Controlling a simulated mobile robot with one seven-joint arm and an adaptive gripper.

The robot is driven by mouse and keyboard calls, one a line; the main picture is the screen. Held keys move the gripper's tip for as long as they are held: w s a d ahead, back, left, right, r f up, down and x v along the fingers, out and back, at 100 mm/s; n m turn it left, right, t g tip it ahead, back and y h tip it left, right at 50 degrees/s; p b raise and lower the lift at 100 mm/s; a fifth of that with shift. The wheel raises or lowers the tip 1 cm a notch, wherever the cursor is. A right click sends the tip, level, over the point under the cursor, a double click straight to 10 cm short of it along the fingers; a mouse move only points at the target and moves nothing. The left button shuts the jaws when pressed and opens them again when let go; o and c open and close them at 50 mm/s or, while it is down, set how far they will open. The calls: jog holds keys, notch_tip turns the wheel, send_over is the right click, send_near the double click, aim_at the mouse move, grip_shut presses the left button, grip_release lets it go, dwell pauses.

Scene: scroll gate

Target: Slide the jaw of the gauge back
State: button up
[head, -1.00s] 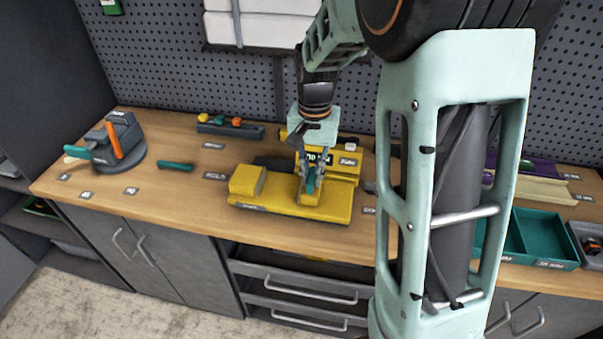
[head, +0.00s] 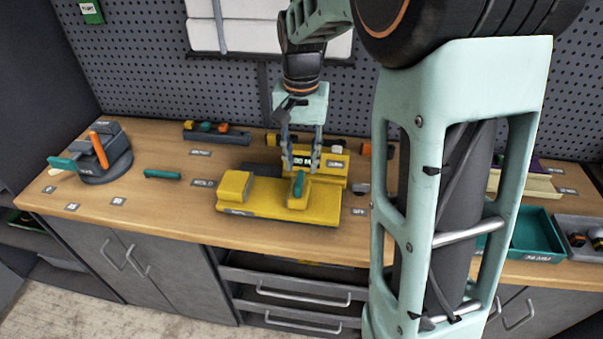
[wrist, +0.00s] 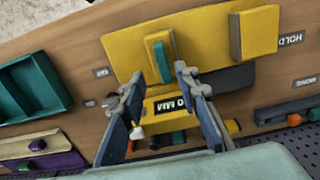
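The yellow gauge (head: 270,215) lies on the bench, with a fixed yellow block (head: 235,186) at its left end. Its sliding jaw (head: 298,201), with an upright teal handle (head: 299,184), stands near the right end, apart from the block. In the wrist view the handle (wrist: 162,62) is just beyond the fingertips and the fixed block (wrist: 260,33) is at upper right. My gripper (head: 301,166) is open and empty, above and behind the handle. A yellow readout box (head: 327,170) stands behind the gauge; its display is partly covered by my fingers and I cannot read it fully.
A grey device with an orange lever (head: 99,149) stands at the left. A loose teal bar (head: 162,174) lies between it and the gauge. A grey rack (head: 217,136) is at the back. A teal tray (head: 530,235) is at the right. Bench left of the gauge is mostly clear.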

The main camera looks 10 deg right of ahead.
aim_at(301, 178)
notch_tip(301, 178, up, 6)
dwell(0.6)
